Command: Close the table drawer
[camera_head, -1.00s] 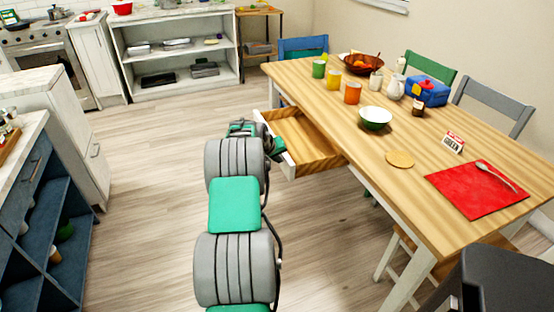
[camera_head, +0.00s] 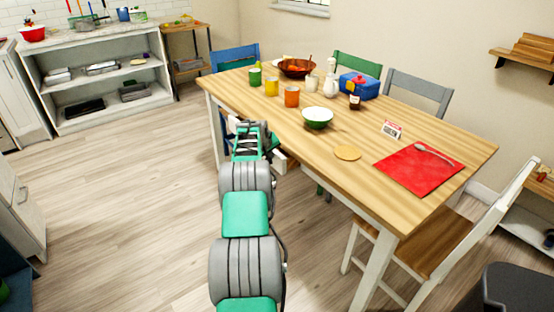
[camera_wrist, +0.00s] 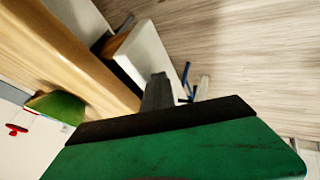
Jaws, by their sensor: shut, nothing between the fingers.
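The wooden table (camera_head: 350,165) has a drawer in its long side. The white drawer front (camera_head: 280,160) shows beside my arm in the head view, close to the table side. In the wrist view the drawer front (camera_wrist: 147,55) stands a little out from the table edge (camera_wrist: 75,55), with a dark gap between them, so the drawer looks slightly open. My gripper (camera_head: 254,132) is beside the drawer front, partly hidden by the arm. In the wrist view its shut finger tips (camera_wrist: 158,88) are at or very near the front; contact is unclear. Nothing is held.
Cups, bowls, a blue box (camera_head: 359,86) and a red mat (camera_head: 420,168) are on the tabletop. A chair (camera_head: 440,240) stands at the near right and a blue chair (camera_head: 234,57) at the far end. The floor left of my arm (camera_head: 120,200) is clear.

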